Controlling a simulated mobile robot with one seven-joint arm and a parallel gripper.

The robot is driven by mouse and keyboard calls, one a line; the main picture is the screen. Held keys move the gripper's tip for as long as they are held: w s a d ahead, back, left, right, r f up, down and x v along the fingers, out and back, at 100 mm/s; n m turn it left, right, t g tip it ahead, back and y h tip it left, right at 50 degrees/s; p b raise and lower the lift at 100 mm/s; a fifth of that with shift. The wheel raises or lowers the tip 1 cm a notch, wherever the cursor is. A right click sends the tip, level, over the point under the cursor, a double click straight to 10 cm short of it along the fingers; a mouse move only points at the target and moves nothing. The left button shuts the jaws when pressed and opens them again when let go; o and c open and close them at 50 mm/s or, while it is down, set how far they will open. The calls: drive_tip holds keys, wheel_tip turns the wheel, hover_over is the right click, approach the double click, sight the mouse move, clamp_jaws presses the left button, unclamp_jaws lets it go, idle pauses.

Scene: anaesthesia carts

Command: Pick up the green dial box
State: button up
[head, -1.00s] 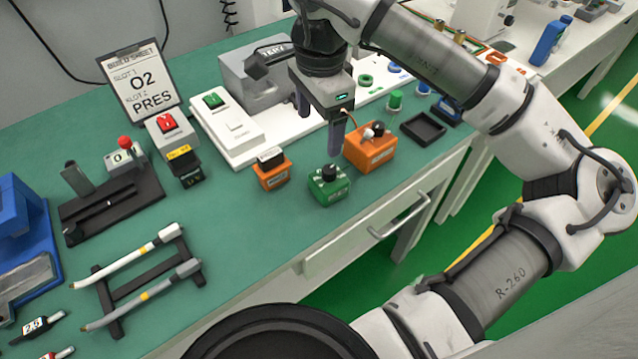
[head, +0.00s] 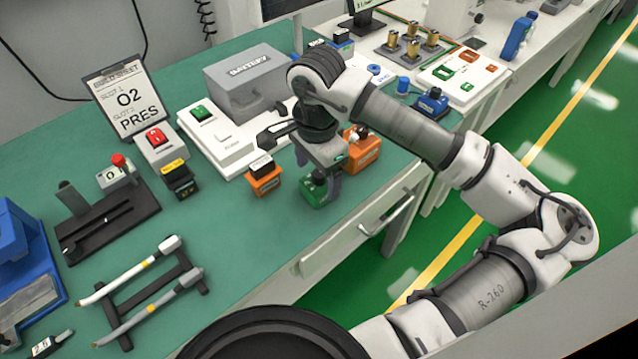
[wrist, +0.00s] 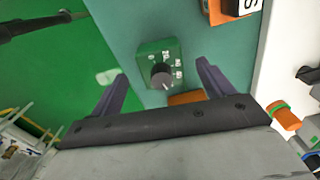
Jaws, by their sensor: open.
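The green dial box (head: 313,190) stands on the teal bench top near its front edge. In the wrist view the green dial box (wrist: 160,62) shows its dark round knob and white scale marks, beyond and between my two fingertips. My gripper (head: 318,180) is right above and around the box in the head view, pointing down, and hides part of it. In the wrist view my gripper (wrist: 162,75) has its fingers spread wide, with nothing held between them. Whether the fingers touch the box, I cannot tell.
A larger orange box (head: 362,152) stands close on the right, partly behind my gripper. A smaller orange box (head: 264,178) stands close on the left. A white panel with a green switch (head: 217,137) lies behind. The bench's front edge and a drawer (head: 345,240) are close in front.

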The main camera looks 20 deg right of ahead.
sight(319, 184)
drive_tip(key=shift+w+d+f+p, duration=0.1)
drive_tip(key=shift+f+p, duration=0.35)
drive_tip(key=shift+f, duration=0.75)
drive_tip(key=shift+d+f+p, duration=0.1)
drive_tip(key=shift+f+p, duration=0.35)
drive_tip(key=shift+f, duration=0.7)
drive_tip(key=c, duration=1.5)
drive_tip(key=shift+o, duration=0.2)
drive_tip(key=shift+r, duration=0.15)
wheel_tip(319, 184, up, 20)
drive_tip(key=b, duration=0.3)
drive_tip(key=shift+b, duration=0.4)
